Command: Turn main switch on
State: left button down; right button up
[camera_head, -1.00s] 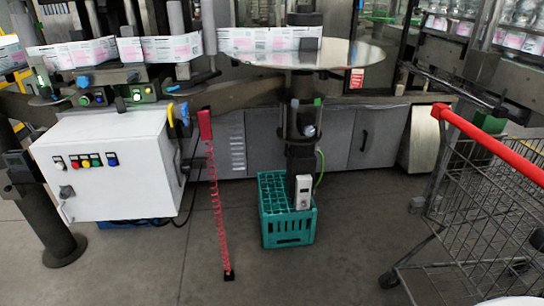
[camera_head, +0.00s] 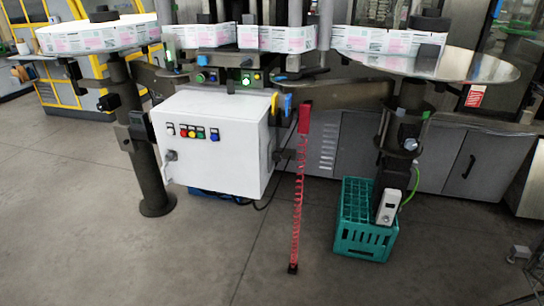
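The white control cabinet (camera_head: 226,152) stands left of centre, below the labeller. A row of small controls is on its front: a switch (camera_head: 170,129) at the left end, then red, yellow and green buttons (camera_head: 192,132), and a blue one (camera_head: 214,135). A larger grey rotary handle (camera_head: 170,156) sits lower, at the cabinet's left edge. I cannot tell the position of the handle or the small switch. Neither of my grippers is in view.
A dark post (camera_head: 150,165) stands just left of the cabinet. A green crate (camera_head: 364,238) stands further right. The floor (camera_head: 130,255) in front of the cabinet is clear.

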aim_at(277, 155)
jog(key=z, duration=0.4)
jog(key=i, duration=1.4)
jog(key=u, duration=0.6)
